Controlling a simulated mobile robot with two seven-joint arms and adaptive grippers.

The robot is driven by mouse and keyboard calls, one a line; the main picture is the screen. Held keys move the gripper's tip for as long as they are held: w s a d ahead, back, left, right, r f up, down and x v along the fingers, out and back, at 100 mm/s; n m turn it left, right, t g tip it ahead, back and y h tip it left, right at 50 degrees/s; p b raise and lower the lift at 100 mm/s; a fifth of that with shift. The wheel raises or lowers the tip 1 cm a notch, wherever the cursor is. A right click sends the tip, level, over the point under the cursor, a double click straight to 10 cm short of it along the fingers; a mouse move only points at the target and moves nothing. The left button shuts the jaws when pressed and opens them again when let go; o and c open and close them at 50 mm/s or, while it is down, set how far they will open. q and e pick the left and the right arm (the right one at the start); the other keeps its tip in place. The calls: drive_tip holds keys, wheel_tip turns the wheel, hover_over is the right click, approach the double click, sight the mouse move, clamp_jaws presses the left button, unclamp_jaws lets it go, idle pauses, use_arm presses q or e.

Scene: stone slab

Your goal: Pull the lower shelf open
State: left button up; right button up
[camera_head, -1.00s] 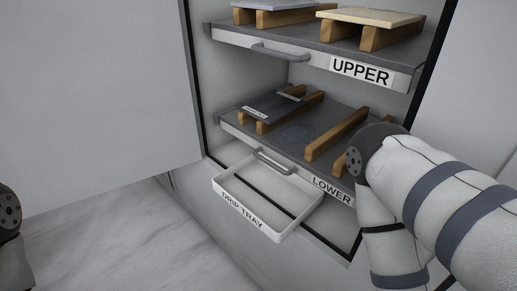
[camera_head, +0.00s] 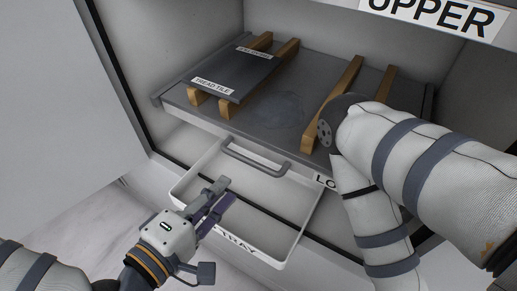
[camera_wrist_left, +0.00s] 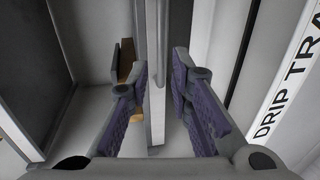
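The lower shelf (camera_head: 282,128) is a grey slab inside the cabinet, with a partly covered "LO..." label on its front. Its grey bar handle (camera_head: 256,161) spans the middle of the front edge. My left gripper (camera_head: 217,201) is in front of the shelf, below and left of the handle, over the drip tray, and apart from the handle. In the left wrist view its purple-padded fingers (camera_wrist_left: 162,100) are spread, with a pale vertical strip seen beyond the gap. My right arm crosses the right side of the head view; its gripper is not visible.
A white drip tray (camera_head: 287,252) juts out just below the lower shelf. A dark tile (camera_head: 233,75) and wooden bars (camera_head: 334,100) lie on the shelf. The "UPPER" shelf front (camera_head: 440,17) is above. The open door (camera_head: 50,90) stands at the left.

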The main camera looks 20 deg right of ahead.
sight(251, 160)
use_arm(q)
drive_tip(key=x, duration=1.1)
clamp_jaws()
